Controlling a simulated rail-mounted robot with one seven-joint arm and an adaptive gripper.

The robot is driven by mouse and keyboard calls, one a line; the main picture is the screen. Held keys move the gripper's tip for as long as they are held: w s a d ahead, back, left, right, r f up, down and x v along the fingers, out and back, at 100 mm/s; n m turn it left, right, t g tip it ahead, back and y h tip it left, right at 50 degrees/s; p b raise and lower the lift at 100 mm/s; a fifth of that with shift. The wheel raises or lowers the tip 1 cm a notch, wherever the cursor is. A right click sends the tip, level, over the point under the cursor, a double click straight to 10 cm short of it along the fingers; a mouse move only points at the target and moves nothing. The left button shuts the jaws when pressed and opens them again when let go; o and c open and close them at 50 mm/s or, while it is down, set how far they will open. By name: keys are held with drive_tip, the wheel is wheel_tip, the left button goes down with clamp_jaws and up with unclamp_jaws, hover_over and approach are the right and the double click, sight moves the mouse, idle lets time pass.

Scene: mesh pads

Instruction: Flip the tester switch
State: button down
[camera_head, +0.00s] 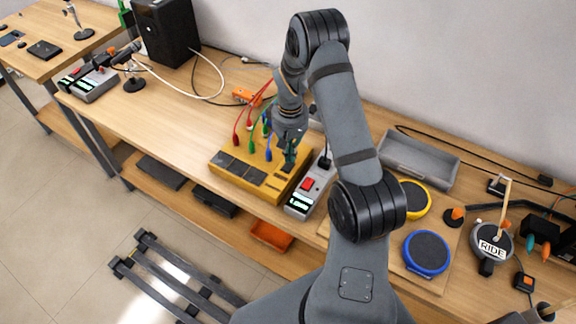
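A yellow box (235,183) with dark panels on top and coloured plugs along its back edge stands mid-bench. Right beside it is a grey box (315,192) with a red rocker switch (307,184), a lit display and a black plug at its back. No label tells me which box is the tester, and the switch position is too small to read. My gripper (290,158) points down over the right end of the yellow box, left of the grey box. Its fingers are small and dark, so I cannot tell whether they are open.
Red, green and blue cables rise behind the yellow box near my wrist. A grey tray (418,160), a yellow-rimmed pad (415,199) and a blue-rimmed pad (426,253) lie to the right. A black speaker (165,30) and another grey device (90,84) stand at left.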

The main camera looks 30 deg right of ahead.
sight(290, 163)
drive_tip(key=shift+f+b, duration=0.8)
drive_tip(key=shift+f, duration=0.05)
idle(0.3)
drive_tip(key=shift+r, duration=0.15)
drive_tip(key=shift+r+p, duration=2.4)
drive_tip(key=shift+r, duration=1)
drive_tip(key=shift+f, duration=0.1)
wheel_tip(290, 163, down, 7)
drive_tip(key=b, duration=0.4)
drive_tip(key=shift+b, duration=0.4)
